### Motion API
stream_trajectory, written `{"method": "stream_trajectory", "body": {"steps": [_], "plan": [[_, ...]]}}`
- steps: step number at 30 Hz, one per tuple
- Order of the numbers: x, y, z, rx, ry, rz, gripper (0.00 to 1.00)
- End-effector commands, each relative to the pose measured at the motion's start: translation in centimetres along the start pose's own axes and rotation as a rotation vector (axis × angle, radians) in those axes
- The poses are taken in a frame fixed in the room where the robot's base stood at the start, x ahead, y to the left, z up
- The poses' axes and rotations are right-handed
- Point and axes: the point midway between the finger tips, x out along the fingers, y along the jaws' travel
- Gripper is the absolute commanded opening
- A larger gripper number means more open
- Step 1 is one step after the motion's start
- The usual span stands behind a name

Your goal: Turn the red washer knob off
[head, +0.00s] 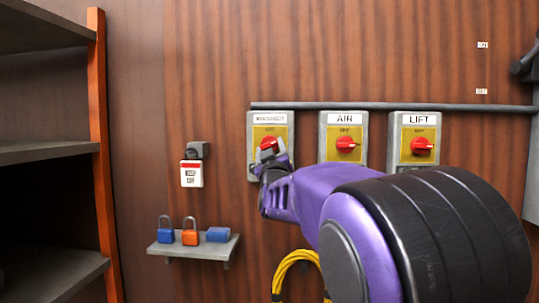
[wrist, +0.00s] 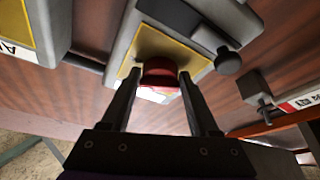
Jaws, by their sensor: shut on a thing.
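The red washer knob (head: 269,144) sits on a yellow plate on the leftmost grey switch box (head: 253,170), whose label is only partly legible. My gripper (head: 270,158) reaches it from below right and hides part of the knob and plate. In the wrist view, the red knob (wrist: 160,70) lies between the two dark fingertips, one on each side. My gripper is shut on it. The knob's exact pointing direction is hard to read behind the fingers.
The AIR box with red knob (head: 345,144) and LIFT box with red knob (head: 421,146) stand to the right, under a grey conduit (head: 390,106). A tag (head: 191,174), a padlock shelf (head: 182,250), a yellow hose (head: 290,268) and an orange-posted rack (head: 100,150) are nearby.

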Motion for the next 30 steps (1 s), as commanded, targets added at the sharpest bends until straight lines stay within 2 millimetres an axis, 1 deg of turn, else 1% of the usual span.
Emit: {"method": "stream_trajectory", "body": {"steps": [3, 21, 30], "plan": [[-0.1, 0.2, 0.2, -0.103, -0.001, -0.04, 0.06], [0.2, 1.0, -0.4, -0.63, -0.002, -0.26, 0.06], [0.3, 1.2, -0.7, -0.86, -0.003, -0.357, 0.06]]}}
